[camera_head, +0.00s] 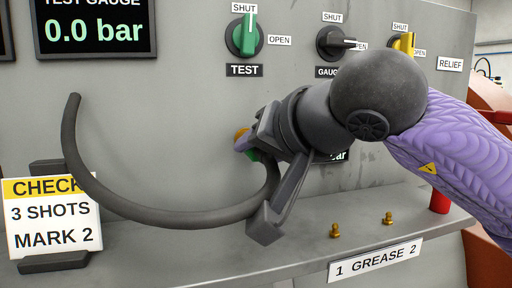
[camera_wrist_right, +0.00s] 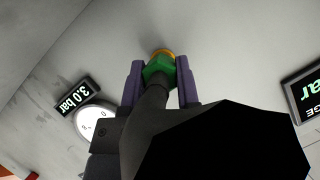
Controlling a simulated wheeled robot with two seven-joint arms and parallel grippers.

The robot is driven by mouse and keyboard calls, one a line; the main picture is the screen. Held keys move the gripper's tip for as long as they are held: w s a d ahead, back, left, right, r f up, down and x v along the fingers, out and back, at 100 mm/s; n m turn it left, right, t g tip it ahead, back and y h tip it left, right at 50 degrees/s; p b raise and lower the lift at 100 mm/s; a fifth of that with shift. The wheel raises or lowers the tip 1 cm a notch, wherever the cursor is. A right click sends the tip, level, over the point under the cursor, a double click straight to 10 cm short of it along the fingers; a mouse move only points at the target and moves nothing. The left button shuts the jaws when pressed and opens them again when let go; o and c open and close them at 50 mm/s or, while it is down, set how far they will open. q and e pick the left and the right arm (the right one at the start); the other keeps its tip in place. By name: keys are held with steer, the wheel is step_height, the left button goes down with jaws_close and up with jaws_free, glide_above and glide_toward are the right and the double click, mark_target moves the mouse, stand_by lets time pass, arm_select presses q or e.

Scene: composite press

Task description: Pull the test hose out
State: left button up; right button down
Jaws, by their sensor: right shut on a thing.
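The test hose (camera_head: 175,213) is a dark grey curved tube in the head view. Its free end rises at the left, and its other end runs to a green fitting (camera_head: 256,156) at the panel. My right gripper (camera_head: 248,146) is at that end. In the right wrist view, its two purple fingers (camera_wrist_right: 160,82) stand on either side of the green fitting (camera_wrist_right: 158,68), shut on it. A brass ring (camera_wrist_right: 161,53) shows just beyond the fitting, against the panel. My left gripper is not in view.
The grey panel carries a green TEST valve (camera_head: 242,36), a black gauge valve (camera_head: 334,42) and a yellow relief valve (camera_head: 404,45). A check sign (camera_head: 52,215) stands at the left. Two brass grease nipples (camera_head: 336,230) sit on the ledge (camera_head: 290,245). The test gauge display (camera_head: 94,28) reads 0.0 bar.

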steer(key=shift+f, duration=0.1)
stand_by(0.4)
steer(key=shift+s+d+b, duration=0.2)
steer(key=shift+s+b, duration=0.1)
steer(key=shift+s, duration=0.2)
steer(key=shift+s+d+b, duration=0.15)
steer(key=shift+s+b, duration=0.15)
steer(key=shift+s, duration=0.15)
steer(key=shift+s+d+b, duration=0.1)
steer(key=shift+s+b, duration=0.2)
steer(key=shift+s, duration=0.1)
steer(key=shift+s+d+b, duration=0.25)
steer(key=shift+s+b, duration=0.05)
steer(key=shift+s, duration=0.4)
steer(key=shift+s+d+b, duration=0.25)
steer(key=shift+s, duration=0.45)
